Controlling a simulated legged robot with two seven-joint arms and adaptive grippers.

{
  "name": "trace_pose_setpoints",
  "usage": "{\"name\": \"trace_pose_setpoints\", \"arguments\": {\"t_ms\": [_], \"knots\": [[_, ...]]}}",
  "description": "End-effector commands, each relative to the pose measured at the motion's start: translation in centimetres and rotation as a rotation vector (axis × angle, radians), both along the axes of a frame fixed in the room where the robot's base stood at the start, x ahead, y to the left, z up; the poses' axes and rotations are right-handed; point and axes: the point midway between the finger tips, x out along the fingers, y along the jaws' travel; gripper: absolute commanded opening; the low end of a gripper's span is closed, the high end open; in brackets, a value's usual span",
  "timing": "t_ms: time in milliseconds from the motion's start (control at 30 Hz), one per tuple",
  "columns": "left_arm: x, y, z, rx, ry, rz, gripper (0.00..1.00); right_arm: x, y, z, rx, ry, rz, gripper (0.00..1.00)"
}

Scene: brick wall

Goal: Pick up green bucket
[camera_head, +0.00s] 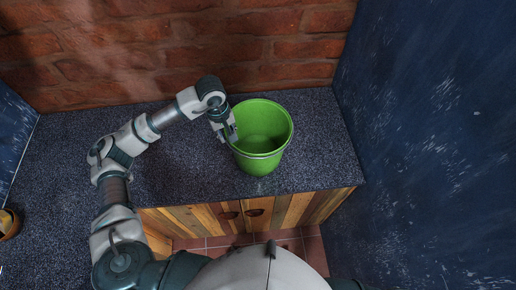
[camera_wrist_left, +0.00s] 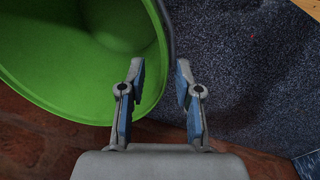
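The green bucket (camera_head: 264,138) stands upright on the dark speckled countertop (camera_head: 310,165) and is open at the top. My left gripper (camera_head: 231,136) is at the bucket's left rim in the head view. In the left wrist view, my left gripper (camera_wrist_left: 160,65) is open, with its two blue-padded fingers apart. The bucket (camera_wrist_left: 85,50) fills the upper left there. Its rim and wall edge run close to the gap between the fingertips. The left finger overlaps the bucket's opening, and the right finger is over the countertop outside it. My right gripper is not in view.
A brick wall (camera_head: 180,45) stands behind the counter, and a dark blue wall (camera_head: 430,130) closes the right side. Wooden cabinet fronts (camera_head: 290,210) are below the counter's front edge. A small yellowish object (camera_head: 9,224) sits at the far left. The countertop left of my arm is mostly clear.

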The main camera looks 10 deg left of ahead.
Motion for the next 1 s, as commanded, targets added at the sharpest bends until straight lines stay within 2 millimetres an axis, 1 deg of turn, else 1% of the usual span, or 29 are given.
{"name": "trace_pose_setpoints", "arguments": {"t_ms": [33, 100, 200, 433, 467, 500, 567, 600, 1000], "knots": [[-0.3, -0.3, -0.6, 0.000, 0.006, -0.002, 0.33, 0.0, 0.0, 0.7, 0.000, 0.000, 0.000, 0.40], [-0.2, -0.4, -1.7, -0.001, 0.004, 0.001, 0.33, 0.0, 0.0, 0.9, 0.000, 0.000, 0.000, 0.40], [0.0, -0.5, -2.6, -0.001, 0.002, 0.001, 0.33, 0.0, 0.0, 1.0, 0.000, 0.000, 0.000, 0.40], [0.0, -0.5, -3.0, -0.001, 0.001, 0.001, 0.33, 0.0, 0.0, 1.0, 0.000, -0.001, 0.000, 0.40], [0.0, -0.5, -3.0, -0.001, 0.001, 0.001, 0.31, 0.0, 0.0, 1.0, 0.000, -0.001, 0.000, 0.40], [0.0, -0.5, -3.0, -0.001, 0.001, 0.001, 0.21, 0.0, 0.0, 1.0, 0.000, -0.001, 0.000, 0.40], [0.0, -0.5, -3.0, -0.001, 0.001, 0.001, 0.06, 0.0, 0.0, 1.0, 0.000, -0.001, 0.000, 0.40], [0.0, -0.5, -3.0, -0.001, 0.001, 0.001, 0.00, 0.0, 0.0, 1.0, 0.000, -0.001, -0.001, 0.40], [0.0, -0.5, -2.9, -0.002, -0.001, 0.001, 0.00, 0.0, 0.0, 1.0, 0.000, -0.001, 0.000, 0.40]]}}
